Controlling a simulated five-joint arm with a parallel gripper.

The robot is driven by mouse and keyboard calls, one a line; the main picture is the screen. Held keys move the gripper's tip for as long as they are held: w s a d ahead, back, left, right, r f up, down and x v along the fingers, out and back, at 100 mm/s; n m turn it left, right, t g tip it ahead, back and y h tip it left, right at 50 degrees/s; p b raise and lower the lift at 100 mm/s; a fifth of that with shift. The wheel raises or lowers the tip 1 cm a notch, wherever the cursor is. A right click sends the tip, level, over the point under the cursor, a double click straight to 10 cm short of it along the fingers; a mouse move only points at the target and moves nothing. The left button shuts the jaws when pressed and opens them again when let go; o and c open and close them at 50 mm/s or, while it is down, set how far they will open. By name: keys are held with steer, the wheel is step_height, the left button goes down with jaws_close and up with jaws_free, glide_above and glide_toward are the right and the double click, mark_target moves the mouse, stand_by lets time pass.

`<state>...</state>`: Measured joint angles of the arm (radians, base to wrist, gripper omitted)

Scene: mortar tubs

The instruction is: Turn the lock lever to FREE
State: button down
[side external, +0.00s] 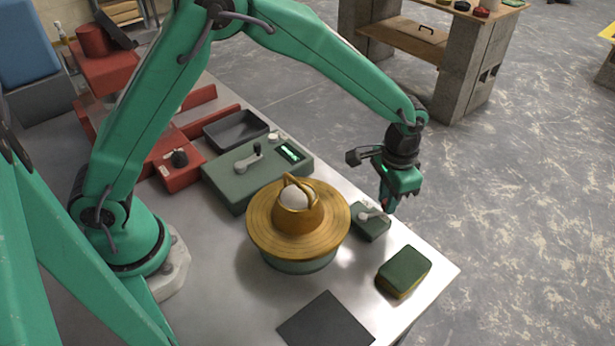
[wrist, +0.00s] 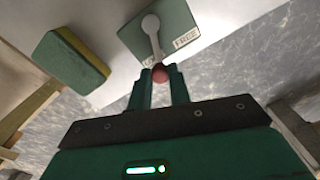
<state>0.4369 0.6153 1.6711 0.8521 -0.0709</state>
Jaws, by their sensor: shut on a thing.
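The lock lever (wrist: 154,40) is a pale grey arm with a red ball knob (wrist: 160,74), on a small green box (wrist: 180,22). In the wrist view it points down toward my gripper, left of the FREE label (wrist: 186,40) and not over it. A second label is mostly hidden beside the lever's end. My gripper (wrist: 160,78) is shut on the red knob, one finger on each side. In the side view my gripper (side external: 389,208) is over the right end of the lever (side external: 372,213) on the small box (side external: 369,225); the knob is hard to make out there.
A sponge (side external: 404,267) lies near the table's right edge, close to the box. A tub with a wide yellow lid (side external: 264,232) stands left of the box. A larger green unit with a crank (side external: 230,185) and a grey tray (side external: 222,130) are behind. A dark mat (side external: 326,322) lies in front.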

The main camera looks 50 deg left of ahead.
mark_target(367, 201)
steer(key=a+n, duration=0.1)
steer(key=n, duration=0.3)
steer(key=a+n, duration=0.1)
steer(key=shift+w+a+n, duration=0.2)
steer(key=shift+a+n, duration=0.1)
steer(key=shift+n, duration=0.1)
steer(key=shift+s+a+n+t, duration=0.15)
steer(key=shift+a+n, duration=0.4)
steer(key=shift+n, duration=0.75)
steer(key=shift+s+a+n+t, duration=0.15)
steer(key=shift+a+n, duration=0.4)
steer(key=shift+n, duration=0.75)
steer(key=c, duration=1.3)
jaws_free()
steer(key=shift+s, duration=0.1)
steer(key=shift+r, duration=0.15)
step_height(367, 201, up, 8)
steer(key=shift+s+f, duration=0.15)
steer(key=shift+f, duration=0.1)
steer(key=shift+a, duration=0.1)
